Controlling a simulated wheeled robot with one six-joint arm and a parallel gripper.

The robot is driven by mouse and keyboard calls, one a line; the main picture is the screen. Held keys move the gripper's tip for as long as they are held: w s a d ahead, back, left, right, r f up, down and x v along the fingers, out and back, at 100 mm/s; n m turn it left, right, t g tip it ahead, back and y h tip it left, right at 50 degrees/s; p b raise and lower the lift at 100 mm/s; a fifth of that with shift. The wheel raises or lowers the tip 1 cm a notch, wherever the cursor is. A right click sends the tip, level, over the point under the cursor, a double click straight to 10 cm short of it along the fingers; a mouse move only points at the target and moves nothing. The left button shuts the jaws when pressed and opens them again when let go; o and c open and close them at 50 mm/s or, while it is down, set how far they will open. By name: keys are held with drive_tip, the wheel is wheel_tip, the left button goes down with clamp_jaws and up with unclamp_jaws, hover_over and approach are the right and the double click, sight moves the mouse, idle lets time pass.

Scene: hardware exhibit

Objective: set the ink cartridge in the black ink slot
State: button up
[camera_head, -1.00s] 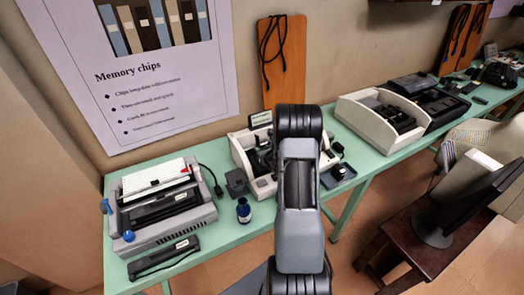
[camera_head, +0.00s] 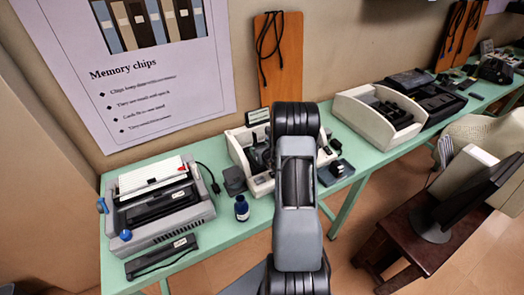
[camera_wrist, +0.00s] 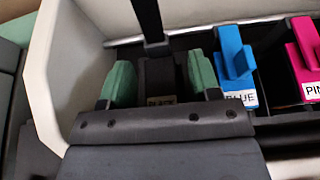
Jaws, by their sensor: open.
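The white printer (camera_head: 236,152) stands on the green table, partly hidden behind my arm in the head view. In the wrist view, my gripper (camera_wrist: 160,84) is low inside the printer's white casing (camera_wrist: 62,75), its green fingertips apart. Between them is a dark block, seemingly the black ink cartridge (camera_wrist: 158,72), with a small label that appears to read BLACK. A tall dark bar rises behind it. I cannot tell whether the fingertips touch the block or how deep it sits in the slot. The blue cartridge (camera_wrist: 235,60) and pink cartridge (camera_wrist: 304,58) stand to the right.
The casing's left wall is close to my left fingertip. On the table (camera_head: 228,250) are a typewriter-like machine (camera_head: 160,205), a dark blue bottle (camera_head: 242,208) and a small dark tray (camera_head: 335,173). Another white box (camera_head: 378,120) stands further right.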

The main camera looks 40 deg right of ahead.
drive_tip(key=shift+r+p, duration=0.35)
drive_tip(key=shift+r, duration=0.05)
drive_tip(key=shift+s, duration=0.4)
drive_tip(key=b+v, duration=0.1)
drive_tip(key=v, duration=0.9)
drive_tip(key=shift+s+b, duration=0.1)
drive_tip(key=shift+b, duration=0.3)
drive_tip(key=shift+s+a+r, duration=0.15)
drive_tip(key=shift+s, duration=0.05)
drive_tip(key=a+r+n+g+y, duration=0.1)
drive_tip(key=a+r+n+y, duration=0.2)
drive_tip(key=a+n, duration=0.35)
drive_tip(key=s+a+r+n+g+y, duration=0.1)
drive_tip(key=a+r+n+g+y, duration=0.15)
drive_tip(key=a+n, duration=0.35)
drive_tip(key=a+r+n+g+y, duration=0.1)
drive_tip(key=a+r+n+y, duration=0.35)
drive_tip(key=a, duration=0.35)
drive_tip(key=s+a+r+n+g+h, duration=0.25)
drive_tip(key=s+a+n+g, duration=0.25)
drive_tip(key=s+a+n, duration=0.5)
drive_tip(key=s+d+r+n+h, duration=0.3)
drive_tip(key=d+n+h, duration=0.2)
drive_tip(key=n, duration=0.5)
drive_tip(key=shift+s+d+n+h, duration=0.2)
drive_tip(key=shift+s+n+h, duration=0.1)
drive_tip(key=shift+n+h, duration=0.1)
drive_tip(key=shift+t, duration=0.25)
